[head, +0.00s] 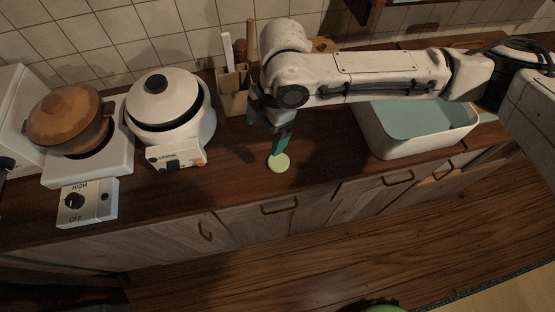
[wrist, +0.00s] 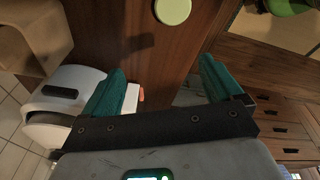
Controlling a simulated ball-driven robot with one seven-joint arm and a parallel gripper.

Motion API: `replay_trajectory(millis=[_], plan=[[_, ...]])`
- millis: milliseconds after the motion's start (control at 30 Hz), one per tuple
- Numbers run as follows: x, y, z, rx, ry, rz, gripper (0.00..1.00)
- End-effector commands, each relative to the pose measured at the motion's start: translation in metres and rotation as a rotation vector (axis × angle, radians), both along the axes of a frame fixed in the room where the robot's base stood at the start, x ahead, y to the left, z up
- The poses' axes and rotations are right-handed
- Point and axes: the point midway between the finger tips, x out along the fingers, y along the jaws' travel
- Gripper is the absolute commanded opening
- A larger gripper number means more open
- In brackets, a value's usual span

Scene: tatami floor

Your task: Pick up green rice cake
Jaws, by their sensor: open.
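The green rice cake (head: 278,162) is a flat, round, pale green disc lying on the dark wooden counter near its front edge. In the wrist view the rice cake (wrist: 172,11) shows at the top, beyond the fingertips. My gripper (head: 281,143) is above and just behind the rice cake in the head view. Its two teal fingers stand apart in the wrist view (wrist: 163,72), with nothing between them. The rice cake appears clear of the fingers. The exact height of the fingertips above the counter is hard to tell.
A white rice cooker (head: 172,112) and a brown pot (head: 68,120) on a burner stand left. A utensil holder (head: 233,88) stands behind the gripper. A white basin (head: 418,137) is at the right. The counter around the rice cake is clear.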

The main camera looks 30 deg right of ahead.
Motion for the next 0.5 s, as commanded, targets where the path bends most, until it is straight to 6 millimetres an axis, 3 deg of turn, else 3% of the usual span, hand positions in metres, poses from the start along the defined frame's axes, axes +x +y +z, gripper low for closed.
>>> replay_trajectory(millis=[33,167,500], plan=[[-0.005,-0.016,-0.007,-0.030,0.021,-0.002,0.93],[-0.013,-0.035,-0.016,-0.059,0.055,-0.005,0.93],[-0.015,-0.031,-0.061,-0.062,0.060,-0.004,0.93]])
